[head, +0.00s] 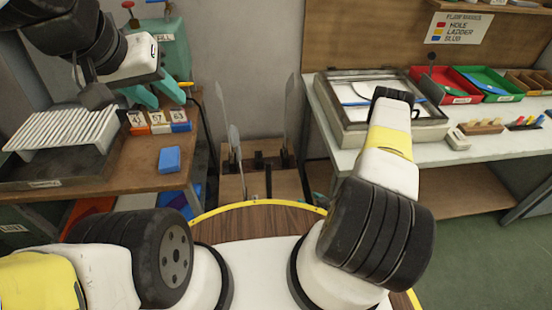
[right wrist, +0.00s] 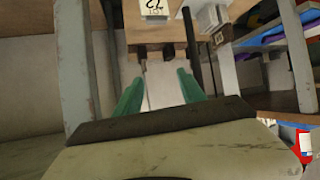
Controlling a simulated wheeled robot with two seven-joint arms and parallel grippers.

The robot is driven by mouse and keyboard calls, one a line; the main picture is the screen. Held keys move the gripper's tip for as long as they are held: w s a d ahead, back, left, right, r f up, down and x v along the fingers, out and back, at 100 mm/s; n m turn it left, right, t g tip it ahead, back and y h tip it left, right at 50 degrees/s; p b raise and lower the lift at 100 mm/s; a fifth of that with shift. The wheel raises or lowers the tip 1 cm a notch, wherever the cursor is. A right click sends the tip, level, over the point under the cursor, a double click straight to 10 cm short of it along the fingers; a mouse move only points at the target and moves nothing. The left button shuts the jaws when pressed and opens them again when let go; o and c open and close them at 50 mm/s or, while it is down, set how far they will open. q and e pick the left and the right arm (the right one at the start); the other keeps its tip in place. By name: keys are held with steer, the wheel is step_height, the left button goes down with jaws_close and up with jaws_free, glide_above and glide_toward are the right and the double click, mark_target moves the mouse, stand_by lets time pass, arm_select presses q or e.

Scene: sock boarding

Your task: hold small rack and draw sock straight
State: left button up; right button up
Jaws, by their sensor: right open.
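A wooden stand (head: 262,183) with dark clamps stands in the middle of the head view. Two thin grey upright boards rise from it, a left one (head: 235,145) and a right one (head: 291,110). I cannot make out a sock on either board. My left gripper (head: 156,92) has its teal fingers apart, above the left bench near the number tags. In the head view my right gripper's fingers are hidden behind its arm. In the right wrist view my right gripper (right wrist: 158,95) is open, with nothing between its teal fingers, facing a wooden surface with a white tag (right wrist: 154,8).
A white slatted rack (head: 68,130) sits in a dark tray on the left bench (head: 120,170). A blue block (head: 169,159) lies near its edge. The right bench (head: 455,155) holds a framed glass-topped box (head: 350,125), a red bin (head: 452,88) and a green bin (head: 489,84).

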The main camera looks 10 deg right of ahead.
mark_target(270, 174)
steer(key=shift+w+a+r+n+t+y, duration=0.25)
steer(key=shift+w+a+r+t+y, duration=0.3)
steer(key=shift+w+a, duration=1.7)
steer(key=shift+w+a+r+n+t+y, duration=0.3)
steer(key=shift+w+a+y, duration=0.4)
steer(key=shift+w+a, duration=1.6)
steer(key=shift+w+a+r+n+t+y, duration=0.3)
steer(key=shift+w+a+r+y, duration=0.3)
steer(key=shift+w+a, duration=1.65)
steer(key=shift+s+a+f, duration=0.1)
steer(key=shift+s+a, duration=0.15)
steer(key=shift+s, duration=0.05)
steer(key=shift+c, duration=0.5)
jaws_close()
